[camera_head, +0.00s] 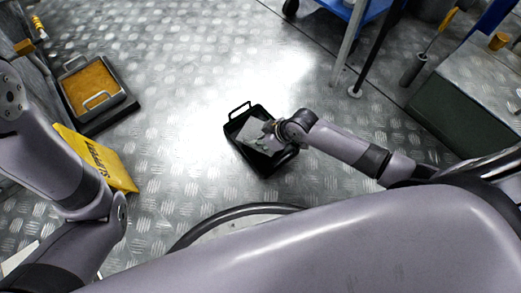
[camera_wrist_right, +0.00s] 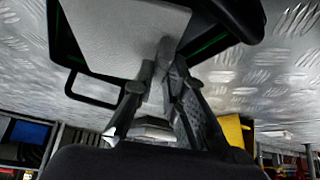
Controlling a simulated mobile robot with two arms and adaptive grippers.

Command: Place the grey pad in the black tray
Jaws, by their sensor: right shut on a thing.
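The grey pad (camera_head: 254,134) is a flat light-grey piece at the black tray in the head view. It fills the upper middle of the right wrist view (camera_wrist_right: 120,35). The black tray (camera_head: 232,128) stands on the metal floor, with a handle at its far end; its dark rim also shows in the right wrist view (camera_wrist_right: 62,40). My right gripper (camera_head: 268,130) is over the tray and shut on the pad's edge, with its fingers (camera_wrist_right: 162,75) seen in the wrist view. Whether the pad touches the tray's bottom is unclear. My left arm shows at the left, but its gripper is out of view.
A grey tray with orange contents (camera_head: 92,88) sits on a dark base at the upper left. A yellow sign (camera_head: 102,160) lies beside my left arm. A blue cart (camera_head: 352,12) stands at the top right, and a dark green cabinet (camera_head: 460,115) at the right. Floor around the black tray is clear.

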